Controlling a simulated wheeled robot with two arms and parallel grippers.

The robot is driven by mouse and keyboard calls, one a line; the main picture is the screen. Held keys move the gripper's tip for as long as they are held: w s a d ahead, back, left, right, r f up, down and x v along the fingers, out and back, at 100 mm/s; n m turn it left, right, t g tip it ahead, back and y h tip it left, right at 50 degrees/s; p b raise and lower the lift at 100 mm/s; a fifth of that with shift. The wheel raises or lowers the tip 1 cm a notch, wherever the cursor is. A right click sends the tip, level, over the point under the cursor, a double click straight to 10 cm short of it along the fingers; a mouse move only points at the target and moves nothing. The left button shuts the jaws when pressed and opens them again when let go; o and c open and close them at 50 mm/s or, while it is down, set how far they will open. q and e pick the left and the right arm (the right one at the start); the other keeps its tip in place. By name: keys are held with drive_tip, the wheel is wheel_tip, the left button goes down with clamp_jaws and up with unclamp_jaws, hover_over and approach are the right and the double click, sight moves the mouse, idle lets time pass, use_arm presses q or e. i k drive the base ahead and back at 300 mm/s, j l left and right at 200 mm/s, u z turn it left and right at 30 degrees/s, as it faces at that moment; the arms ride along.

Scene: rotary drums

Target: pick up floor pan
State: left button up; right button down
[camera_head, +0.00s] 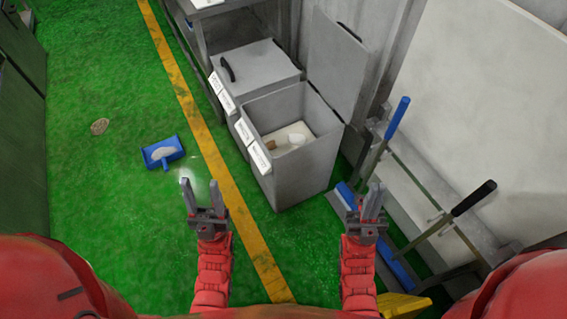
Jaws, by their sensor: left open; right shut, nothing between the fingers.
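The floor pan (157,155) is a blue dustpan lying on the green floor, left of the yellow line. Some pale material lies in it, and its short handle points toward me. My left gripper (201,192) is open and empty, to the right of the pan and nearer to me, apart from it in the picture. My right gripper (361,200) is shut and empty, well to the right, in front of the blue brush heads.
An open grey bin (312,177) holds pale material and a scoop; a closed bin (262,70) stands behind it. A rack with a blue-handled tool (397,118) and a black-handled tool (473,199) is at right. Floor around the pan is clear.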

sight(158, 154)
drive_tip(key=u, duration=1.2)
drive_tip(key=i+j, duration=0.15)
drive_tip(key=i, duration=0.3)
drive_tip(key=i+j+z, duration=0.1)
drive_tip(key=i, duration=0.35)
drive_tip(key=i+j, duration=0.3)
drive_tip(key=i, duration=0.15)
drive_tip(key=i+j, duration=0.2)
drive_tip(key=i, duration=0.2)
drive_tip(key=l+z, duration=0.05)
